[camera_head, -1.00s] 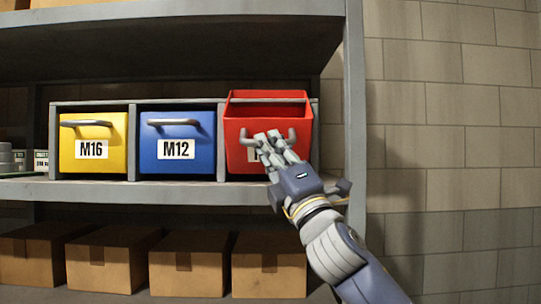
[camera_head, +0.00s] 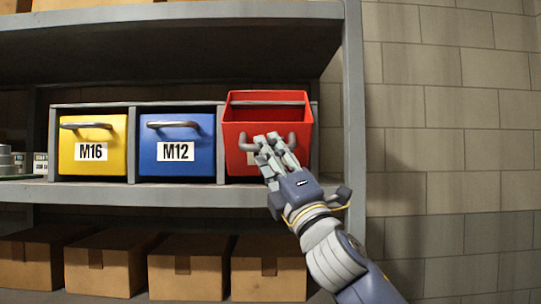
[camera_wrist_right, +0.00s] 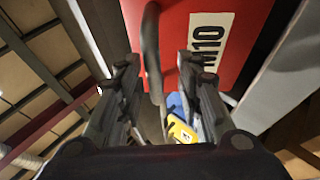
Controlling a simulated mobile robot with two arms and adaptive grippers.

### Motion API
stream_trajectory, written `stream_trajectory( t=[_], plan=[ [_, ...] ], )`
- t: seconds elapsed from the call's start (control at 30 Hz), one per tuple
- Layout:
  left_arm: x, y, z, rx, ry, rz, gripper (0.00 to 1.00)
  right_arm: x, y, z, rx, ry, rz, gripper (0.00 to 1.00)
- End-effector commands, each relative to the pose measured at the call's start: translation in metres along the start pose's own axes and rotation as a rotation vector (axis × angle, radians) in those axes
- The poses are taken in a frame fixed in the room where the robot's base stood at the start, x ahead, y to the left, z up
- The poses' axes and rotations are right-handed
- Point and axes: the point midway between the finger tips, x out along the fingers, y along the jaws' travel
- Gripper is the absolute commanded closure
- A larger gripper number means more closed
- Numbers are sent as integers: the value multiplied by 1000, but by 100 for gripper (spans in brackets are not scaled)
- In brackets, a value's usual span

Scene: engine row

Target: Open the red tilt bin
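The red tilt bin (camera_head: 240,135) is on the right of the shelf row, tipped forward with its open top showing. Its grey handle (camera_head: 292,141) is partly hidden by my right gripper (camera_head: 268,146), which is at the bin's front. In the right wrist view, the red front (camera_wrist_right: 176,45) carries an M10 label (camera_wrist_right: 207,45). The handle (camera_wrist_right: 151,48) runs between the two fingers of my right gripper (camera_wrist_right: 158,85). The fingers are apart, with gaps beside the bar, so they look open around it. My left gripper is not in view.
A blue M12 bin (camera_head: 177,140) and a yellow M16 bin (camera_head: 92,135) stand closed to the left. A grey shelf post (camera_head: 354,110) stands just right of the red bin. Cardboard boxes (camera_head: 187,270) fill the shelf below. The wall at right is bare.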

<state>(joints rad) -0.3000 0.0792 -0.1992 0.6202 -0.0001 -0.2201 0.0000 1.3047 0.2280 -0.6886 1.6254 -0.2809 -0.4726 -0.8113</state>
Motion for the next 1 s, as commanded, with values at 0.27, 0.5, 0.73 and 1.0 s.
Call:
stream_trajectory(
  t=[0.27,0.5,0.73,1.0],
  plan=[
    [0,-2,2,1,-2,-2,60,-6,1,0,-1,0,3,67],
    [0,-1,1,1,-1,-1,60,-40,0,0,-1,1,1,67],
    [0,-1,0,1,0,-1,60,-83,-1,0,0,0,0,67],
    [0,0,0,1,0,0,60,-115,-1,0,-1,0,0,67]
  ],
)
